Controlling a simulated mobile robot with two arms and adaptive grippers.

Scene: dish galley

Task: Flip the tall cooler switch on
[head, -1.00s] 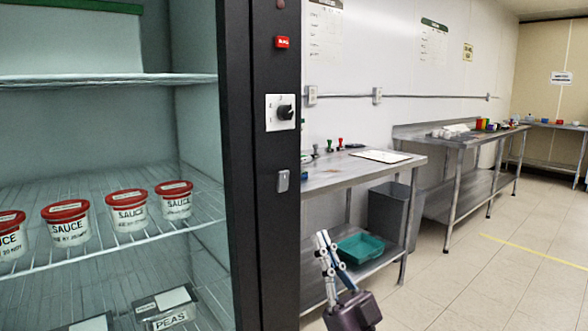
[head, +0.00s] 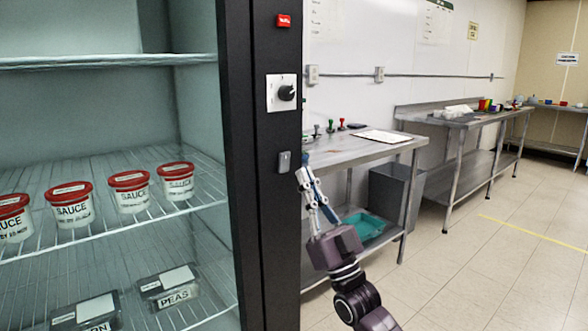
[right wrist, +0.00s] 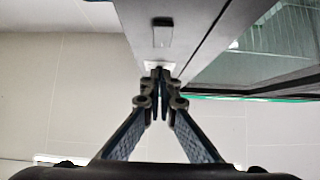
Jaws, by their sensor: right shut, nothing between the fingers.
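The tall cooler (head: 235,200) stands at the left with a black frame. On its front post, a black knob (head: 286,93) sits on a white plate, and a small grey fitting (head: 284,162) is below it. Which is the switch I cannot tell for sure. My right gripper (head: 302,178) is shut and empty, pointing up, its tips just right of the grey fitting and below the knob. Contact is not clear. My left gripper is not in view.
Sauce tubs (head: 131,192) and black labelled boxes (head: 170,287) stand on the cooler's wire shelves. Floor at right is clear.

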